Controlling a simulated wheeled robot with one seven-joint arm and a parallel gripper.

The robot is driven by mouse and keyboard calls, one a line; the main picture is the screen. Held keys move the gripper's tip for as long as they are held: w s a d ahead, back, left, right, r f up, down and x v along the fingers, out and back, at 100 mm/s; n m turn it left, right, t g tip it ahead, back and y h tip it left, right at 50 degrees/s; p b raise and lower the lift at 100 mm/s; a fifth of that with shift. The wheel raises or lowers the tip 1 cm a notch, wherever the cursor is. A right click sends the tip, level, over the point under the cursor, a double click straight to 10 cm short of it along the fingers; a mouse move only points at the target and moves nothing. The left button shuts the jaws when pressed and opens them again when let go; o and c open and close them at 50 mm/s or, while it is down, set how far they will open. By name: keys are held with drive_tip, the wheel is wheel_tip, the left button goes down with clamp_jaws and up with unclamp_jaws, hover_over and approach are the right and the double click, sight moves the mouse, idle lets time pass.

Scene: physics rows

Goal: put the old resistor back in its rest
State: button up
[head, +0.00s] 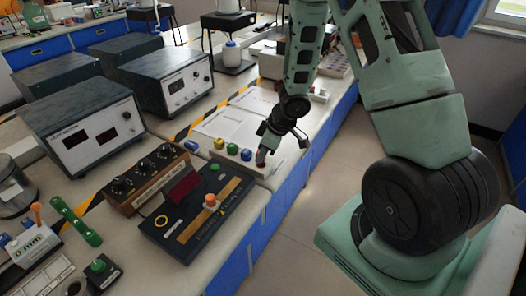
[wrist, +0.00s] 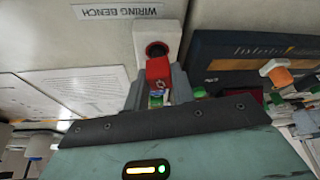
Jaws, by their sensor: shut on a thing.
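My gripper (head: 263,156) points down at the front edge of the bench and is shut. In the wrist view its two grey fingers (wrist: 158,82) close on a small red block (wrist: 158,69). I cannot tell from its look whether this is the old resistor. Just beyond the red block is a pale block with a dark round socket (wrist: 156,49), rimmed in red. I cannot tell whether the red block touches it. Small green and blue parts (wrist: 156,98) show between the fingers, partly hidden. In the head view the held thing is mostly hidden by my gripper.
Blue (head: 246,155), green (head: 232,149) and yellow (head: 219,142) knobs stand in a row left of my gripper. A dark panel (head: 170,235) with an orange knob lies nearer. White sheets (head: 225,124) lie behind. The aisle right of the bench is free floor.

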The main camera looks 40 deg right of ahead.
drive_tip(key=shift+f+b, duration=0.6)
drive_tip(key=shift+f, duration=0.45)
idle(0.8)
drive_tip(key=o, duration=1.4)
drive_tip(key=shift+o, duration=0.2)
drive_tip(key=shift+r, duration=0.15)
drive_tip(key=shift+r+p, duration=3.2)
drive_tip(key=shift+p, duration=0.55)
